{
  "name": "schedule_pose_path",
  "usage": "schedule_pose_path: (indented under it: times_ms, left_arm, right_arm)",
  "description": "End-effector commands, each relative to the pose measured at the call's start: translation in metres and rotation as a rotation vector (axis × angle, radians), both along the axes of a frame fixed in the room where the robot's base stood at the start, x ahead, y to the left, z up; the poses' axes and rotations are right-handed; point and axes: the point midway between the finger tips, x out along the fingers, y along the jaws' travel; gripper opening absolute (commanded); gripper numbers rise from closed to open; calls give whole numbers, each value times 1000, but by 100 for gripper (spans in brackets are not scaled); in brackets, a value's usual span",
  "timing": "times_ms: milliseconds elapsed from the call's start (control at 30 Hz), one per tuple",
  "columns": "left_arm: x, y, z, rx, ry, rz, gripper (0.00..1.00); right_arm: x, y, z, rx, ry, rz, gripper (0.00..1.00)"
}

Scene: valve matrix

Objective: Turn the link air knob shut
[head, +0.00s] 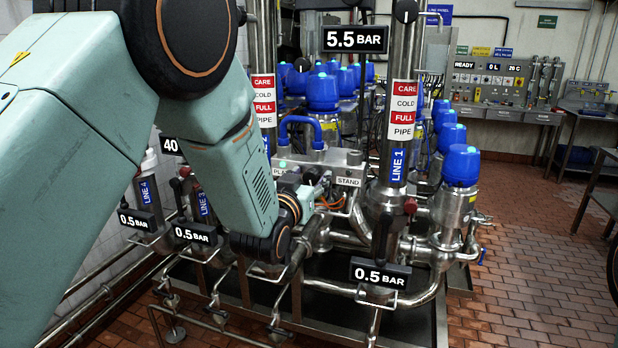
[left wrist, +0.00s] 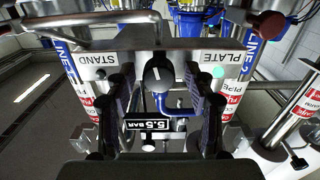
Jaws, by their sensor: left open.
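A black round knob (left wrist: 158,74) with a white mark sits between the STAND label (left wrist: 97,59) and the PLATE label (left wrist: 220,58) in the left wrist view. No label on the knob itself is readable, but it appears to be the link air knob. My left gripper (left wrist: 158,108) is open, one dark finger on each side of the knob in the picture. I cannot tell whether they touch it. In the head view my left gripper (head: 316,178) is at the grey block beside the STAND label (head: 348,182), and the knob is mostly hidden there. My right gripper is not in view.
A blue curved handle (head: 300,124) rises just behind the block. The LINE 1 pipe (head: 398,130) stands to the right, with a red knob (head: 410,206) on it. Steel pipework (head: 425,295) lies below. Open tiled floor (head: 540,260) is at the right.

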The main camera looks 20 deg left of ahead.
Motion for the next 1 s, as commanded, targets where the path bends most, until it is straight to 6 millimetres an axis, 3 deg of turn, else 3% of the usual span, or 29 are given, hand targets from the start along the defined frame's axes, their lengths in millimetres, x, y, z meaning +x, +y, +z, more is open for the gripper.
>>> schedule_pose_path:
  times_ms: [667,1000]
  left_arm:
    - [0,0,0,0,0,0,0]
    - [0,0,-2,157,-7,0,0]
  right_arm:
    - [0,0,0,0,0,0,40]
    - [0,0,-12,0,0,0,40]
